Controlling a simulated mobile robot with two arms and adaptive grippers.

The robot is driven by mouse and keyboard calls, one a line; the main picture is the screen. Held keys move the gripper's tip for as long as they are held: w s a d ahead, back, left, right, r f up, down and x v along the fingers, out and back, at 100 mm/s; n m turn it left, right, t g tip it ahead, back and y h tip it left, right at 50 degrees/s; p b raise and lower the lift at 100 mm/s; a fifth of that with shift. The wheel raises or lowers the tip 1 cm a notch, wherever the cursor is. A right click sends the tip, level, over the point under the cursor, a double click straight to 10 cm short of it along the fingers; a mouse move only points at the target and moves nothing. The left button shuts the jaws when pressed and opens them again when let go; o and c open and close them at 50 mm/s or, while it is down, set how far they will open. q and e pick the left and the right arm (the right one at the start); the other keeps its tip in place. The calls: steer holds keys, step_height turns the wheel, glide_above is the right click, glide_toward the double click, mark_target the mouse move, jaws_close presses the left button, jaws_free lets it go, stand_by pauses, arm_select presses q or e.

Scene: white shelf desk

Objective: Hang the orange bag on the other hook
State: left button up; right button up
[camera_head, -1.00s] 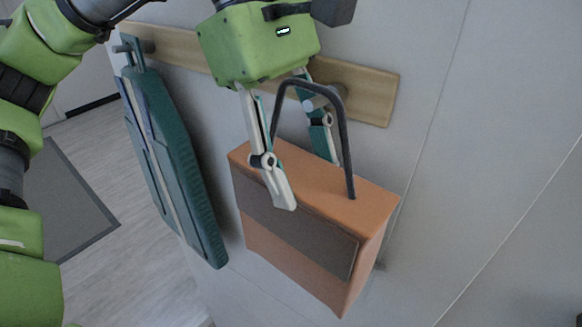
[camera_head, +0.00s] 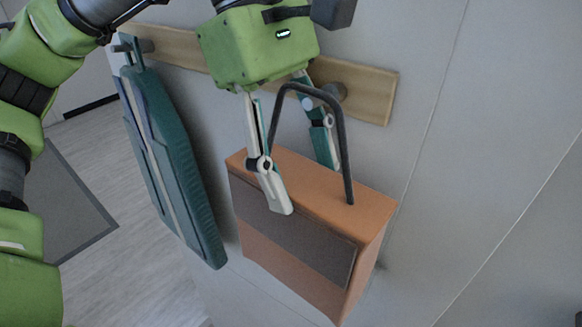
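The orange bag (camera_head: 300,275) has a dark brown front panel and a dark grey arched handle (camera_head: 342,145). It hangs in front of the wall, below the right hook (camera_head: 340,91) of the wooden rail. The handle's upper right corner overlaps that hook; I cannot tell whether it rests on it. My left gripper (camera_head: 306,186) is above the bag with its fingers spread wide, one in front of the handle and one behind. The front fingertip overlaps the bag's upper front edge. The left hook (camera_head: 147,46) holds a green item. My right gripper is not in view.
The dark green, flat board-like item (camera_head: 180,165) hangs on the left hook, close left of the bag. The wooden rail (camera_head: 375,95) is fixed to the pale wall. A grey mat (camera_head: 60,210) lies on the floor at left. The wall right of the bag is clear.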

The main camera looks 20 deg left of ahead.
mark_target(278, 94)
arm_select(q)
steer(key=shift+w+r, duration=0.35)
steer(key=shift+w, duration=0.05)
steer(key=v, duration=0.6)
steer(key=shift+s+r, duration=0.2)
steer(key=shift+s, duration=0.25)
steer(key=shift+a+r, duration=0.35)
steer(key=shift+r, duration=0.2)
